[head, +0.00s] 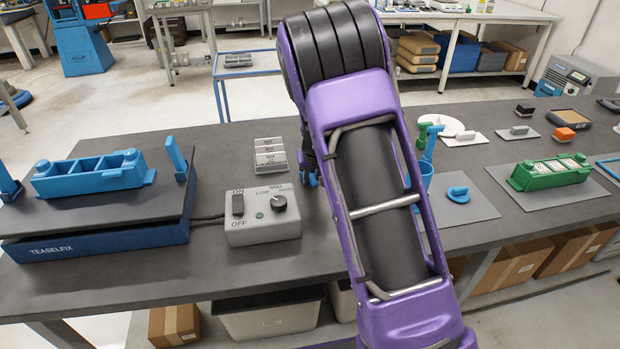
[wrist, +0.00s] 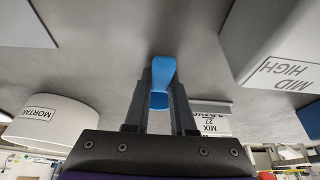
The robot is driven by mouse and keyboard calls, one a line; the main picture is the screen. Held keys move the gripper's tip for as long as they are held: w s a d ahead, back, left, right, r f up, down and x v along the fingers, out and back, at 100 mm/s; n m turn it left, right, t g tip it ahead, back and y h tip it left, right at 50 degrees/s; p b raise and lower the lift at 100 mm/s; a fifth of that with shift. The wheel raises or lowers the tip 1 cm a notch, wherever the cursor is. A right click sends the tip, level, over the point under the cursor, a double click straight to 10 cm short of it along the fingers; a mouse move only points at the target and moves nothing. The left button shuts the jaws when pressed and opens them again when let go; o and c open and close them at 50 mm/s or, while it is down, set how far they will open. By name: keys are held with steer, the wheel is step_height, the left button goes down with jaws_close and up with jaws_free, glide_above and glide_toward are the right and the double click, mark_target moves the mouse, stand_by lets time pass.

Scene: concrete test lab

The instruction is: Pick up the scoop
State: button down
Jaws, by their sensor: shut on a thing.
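In the wrist view, my gripper (wrist: 160,92) is shut on a blue piece, which I take to be the scoop (wrist: 161,70). A rounded blue end sticks out past the dark fingers, and more blue shows between them. The rest of the scoop is hidden by the fingers. It appears to be close to the grey tabletop, but I cannot tell whether it touches it. In the head view, my purple arm hides most of the gripper and the scoop.
A grey control box (head: 262,215) stands left of my arm; it also shows in the wrist view (wrist: 275,45). A white mortar tub (wrist: 65,125) is on the other side there. A blue cup (head: 426,178) with tools stands right of my arm.

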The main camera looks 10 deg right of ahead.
mark_target(311, 176)
steer(key=shift+r, duration=0.1)
step_height(311, 176, up, 10)
steer(key=shift+f+p, duration=0.1)
steer(key=shift+p, duration=0.45)
steer(key=c, duration=1.3)
jaws_free()
steer(key=shift+c, duration=0.2)
jaws_close()
